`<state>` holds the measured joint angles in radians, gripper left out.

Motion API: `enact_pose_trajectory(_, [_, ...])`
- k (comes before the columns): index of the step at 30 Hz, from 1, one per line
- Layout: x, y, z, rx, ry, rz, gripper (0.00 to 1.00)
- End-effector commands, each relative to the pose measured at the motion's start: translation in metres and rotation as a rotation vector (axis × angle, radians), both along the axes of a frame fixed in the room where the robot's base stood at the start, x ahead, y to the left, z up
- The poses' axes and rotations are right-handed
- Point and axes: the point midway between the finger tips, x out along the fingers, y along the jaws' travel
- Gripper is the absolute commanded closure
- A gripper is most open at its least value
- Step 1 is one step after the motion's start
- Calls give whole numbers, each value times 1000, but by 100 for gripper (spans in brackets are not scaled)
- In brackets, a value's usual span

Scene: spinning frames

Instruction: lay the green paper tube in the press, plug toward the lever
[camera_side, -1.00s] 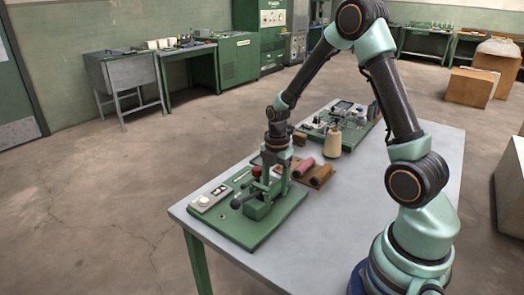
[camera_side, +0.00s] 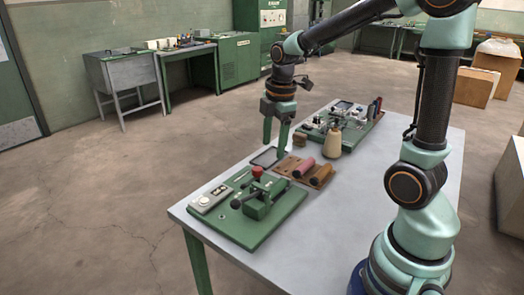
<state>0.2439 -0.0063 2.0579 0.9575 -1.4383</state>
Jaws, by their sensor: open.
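The press (camera_side: 256,208) is a green block with a dark lever (camera_side: 246,198) and a ball knob, on a green board. A green shape lies along its top, but I cannot tell whether it is the green paper tube or part of the press. No plug can be made out. My gripper (camera_side: 275,151) is open, fingers pointing down with nothing seen between them. It is above and behind the press, clear of it, near a dark flat tray (camera_side: 265,157).
A brown rack (camera_side: 288,164) holds a pink tube (camera_side: 304,167) and an orange-brown tube (camera_side: 320,176). A cream cone of thread (camera_side: 333,144) stands behind them. A red knob (camera_side: 257,171) and a grey box (camera_side: 207,200) are on the board.

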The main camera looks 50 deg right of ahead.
Motion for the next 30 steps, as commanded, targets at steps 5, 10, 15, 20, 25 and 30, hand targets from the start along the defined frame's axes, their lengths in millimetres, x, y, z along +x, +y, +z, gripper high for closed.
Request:
enact_pose_trajectory(5, [-22,36,33,63,-139,-370,35])
enact_pose_trajectory(10, [-46,63,50,182,-249,-715,35])
enact_pose_trajectory(15, [-64,81,57,310,-316,-981,35])
enact_pose_trajectory(20, [-73,88,59,382,-336,-1109,35])
enact_pose_trajectory(25, [-74,90,59,396,-338,-1140,35])
enact_pose_trajectory(30, [-74,89,59,395,-337,-1139,35])
